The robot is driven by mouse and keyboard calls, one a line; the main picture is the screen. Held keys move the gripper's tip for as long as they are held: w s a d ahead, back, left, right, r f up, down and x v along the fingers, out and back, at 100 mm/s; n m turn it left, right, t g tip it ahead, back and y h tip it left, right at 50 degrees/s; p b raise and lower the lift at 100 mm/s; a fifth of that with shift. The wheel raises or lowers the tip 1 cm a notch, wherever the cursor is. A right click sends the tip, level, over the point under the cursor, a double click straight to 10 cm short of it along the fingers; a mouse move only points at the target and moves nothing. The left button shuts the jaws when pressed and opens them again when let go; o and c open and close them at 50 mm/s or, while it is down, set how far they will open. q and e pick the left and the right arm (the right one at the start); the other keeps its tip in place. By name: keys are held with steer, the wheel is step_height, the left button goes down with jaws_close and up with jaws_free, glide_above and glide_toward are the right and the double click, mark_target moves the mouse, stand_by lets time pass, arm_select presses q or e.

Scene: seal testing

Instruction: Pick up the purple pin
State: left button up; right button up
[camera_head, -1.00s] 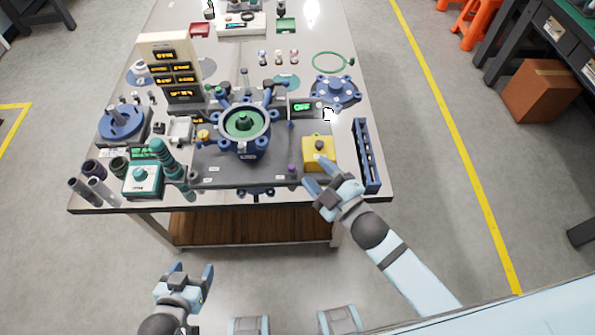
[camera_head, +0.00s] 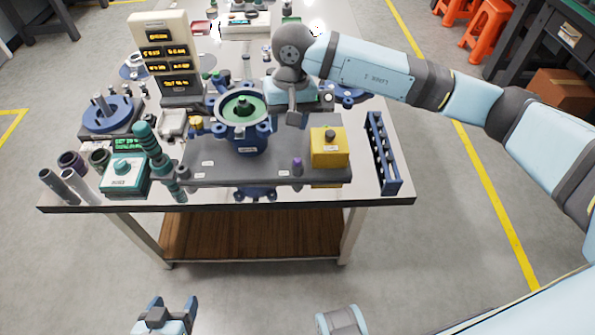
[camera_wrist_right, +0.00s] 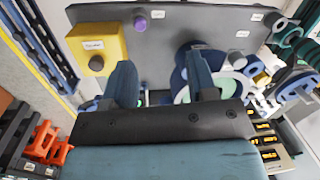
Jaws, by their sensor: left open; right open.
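The purple pin (camera_head: 297,166) stands on the front edge of the dark baseplate (camera_head: 230,169), left of the yellow block (camera_head: 328,147). In the right wrist view the pin (camera_wrist_right: 140,23) shows at the top, beyond and apart from my fingers. My right gripper (camera_head: 298,117) hangs over the back right of the plate, behind the pin in the head view. In the right wrist view my right gripper (camera_wrist_right: 164,78) is open and empty. My left gripper (camera_head: 167,305) is open and empty at the bottom of the head view, off the table.
A blue ring fixture with a green centre (camera_head: 241,108) stands left of my right gripper. A blue slotted rack (camera_head: 382,153) lies at the right edge. A teal box (camera_head: 123,172) and grey tubes (camera_head: 78,187) occupy the front left. The front table strip is mostly clear.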

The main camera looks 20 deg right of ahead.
steer(key=w+d, duration=0.1)
steer(key=d, duration=0.1)
steer(key=h, duration=0.1)
glide_above(298, 159)
steer(key=shift+n+t, duration=0.3)
steer(key=f, duration=0.7)
steer(key=shift+w+a+f, duration=0.2)
steer(key=shift+w+f, duration=0.05)
steer(key=shift+f, duration=0.1)
steer(key=f, duration=0.4)
steer(key=shift+s+d, duration=0.1)
steer(key=shift+s, duration=0.25)
steer(key=shift+f, duration=0.7)
jaws_close()
